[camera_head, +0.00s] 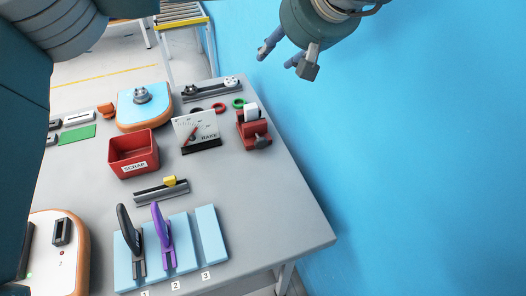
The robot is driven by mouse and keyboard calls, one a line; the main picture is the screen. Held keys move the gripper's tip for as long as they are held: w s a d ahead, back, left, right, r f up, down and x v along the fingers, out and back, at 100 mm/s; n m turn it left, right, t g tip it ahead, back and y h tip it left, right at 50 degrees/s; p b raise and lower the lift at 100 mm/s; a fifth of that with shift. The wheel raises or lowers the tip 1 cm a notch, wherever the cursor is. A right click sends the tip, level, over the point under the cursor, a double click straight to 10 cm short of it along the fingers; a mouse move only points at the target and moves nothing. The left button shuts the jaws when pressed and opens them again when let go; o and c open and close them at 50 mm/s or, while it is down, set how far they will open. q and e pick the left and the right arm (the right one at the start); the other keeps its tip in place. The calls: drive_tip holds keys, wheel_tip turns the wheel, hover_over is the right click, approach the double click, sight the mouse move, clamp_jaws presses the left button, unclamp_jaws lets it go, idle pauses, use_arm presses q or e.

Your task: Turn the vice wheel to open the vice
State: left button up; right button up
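The red vice (245,128) stands near the right edge of the grey table. Its dark grey wheel (262,141) is on the side facing me. A white block (251,111) sits at the top of the vice, seemingly between its jaws; the contact is too small to tell.
Left of the vice stand a gauge (197,128) and a red scrap bin (133,152). Red and green rings (238,103) lie behind. A blue rack (209,235) with black and purple handled tools is at the front. The table's right front is clear; a blue wall (420,150) is right.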

use_arm(q)
wheel_tip(320, 180, down, 14)
drive_tip(key=b, duration=1.3)
use_arm(e)
drive_tip(key=w+a+f+t+b, duration=0.15)
drive_tip(key=w+f+b, duration=0.4)
drive_tip(key=w, duration=0.65)
use_arm(q)
drive_tip(key=b, duration=0.6)
approach(262, 142)
drive_tip(key=x, duration=1)
drive_tip(key=shift+b, duration=0.3)
use_arm(e)
wheel_tip(262, 142, up, 7)
drive_tip(key=w, duration=0.1)
drive_tip(key=shift+w+a+r, duration=0.15)
drive_tip(key=shift+w+a, duration=0.05)
drive_tip(key=shift+w, duration=0.05)
use_arm(q)
drive_tip(key=c, duration=0.9)
